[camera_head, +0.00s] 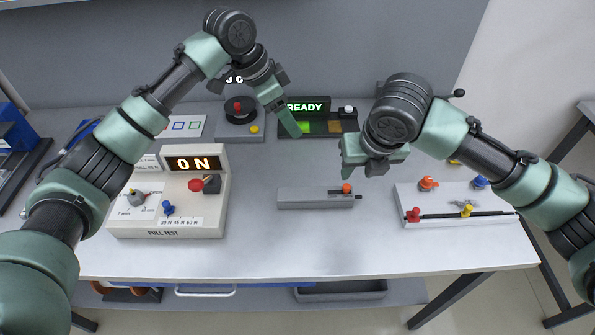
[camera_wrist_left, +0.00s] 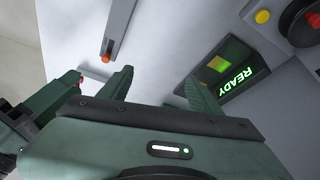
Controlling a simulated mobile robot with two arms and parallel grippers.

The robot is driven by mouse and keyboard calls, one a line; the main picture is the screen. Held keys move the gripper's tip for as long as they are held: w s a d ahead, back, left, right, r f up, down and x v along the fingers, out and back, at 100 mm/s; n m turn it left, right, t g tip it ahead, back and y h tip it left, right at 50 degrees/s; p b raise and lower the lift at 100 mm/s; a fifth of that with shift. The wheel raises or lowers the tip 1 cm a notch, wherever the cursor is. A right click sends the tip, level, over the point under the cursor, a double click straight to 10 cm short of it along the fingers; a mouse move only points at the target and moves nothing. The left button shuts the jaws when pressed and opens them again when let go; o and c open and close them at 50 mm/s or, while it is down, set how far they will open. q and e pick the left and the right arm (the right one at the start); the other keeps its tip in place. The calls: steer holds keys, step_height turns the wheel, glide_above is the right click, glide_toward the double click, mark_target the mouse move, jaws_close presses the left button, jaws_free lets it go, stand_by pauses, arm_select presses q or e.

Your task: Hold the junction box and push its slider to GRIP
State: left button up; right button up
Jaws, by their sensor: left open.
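A long, low grey box (camera_head: 300,199), seemingly the junction box, lies on the middle of the table. Its orange slider knob (camera_head: 346,188) sits in a dark slot toward the right end; I can read no GRIP label. The box also shows at the top of the left wrist view (camera_wrist_left: 117,22). My left gripper (camera_head: 284,108) is in the air above and behind the box, apart from it. In the left wrist view its fingers (camera_wrist_left: 158,92) are spread with nothing between. My right gripper (camera_head: 364,158) hangs behind and right of the box, apart from it; its jaw opening is unclear.
A pull-test unit (camera_head: 130,225) reading ON stands left. A panel (camera_head: 455,204) with coloured knobs lies right. A READY display (camera_head: 305,107) and a grey unit with a red-topped dial (camera_head: 240,112) stand at the back. The table front (camera_head: 320,250) is clear.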

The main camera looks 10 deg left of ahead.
mark_target(297, 193)
arm_select(q)
steer(key=s+d+f+m+y, duration=0.1)
steer(key=s+f, duration=0.1)
steer(key=f, duration=0.1)
steer(key=s+d+f+m+g+y, duration=0.1)
steer(key=s+f, duration=0.2)
steer(key=s+d+f+m+g+y, duration=0.1)
steer(key=s+f+y, duration=0.1)
steer(key=f, duration=0.1)
steer(key=shift+s+d+f+m, duration=0.25)
steer(key=shift+s+f+m, duration=0.05)
steer(key=shift+s+f, duration=0.1)
steer(key=shift+f, duration=3.8)
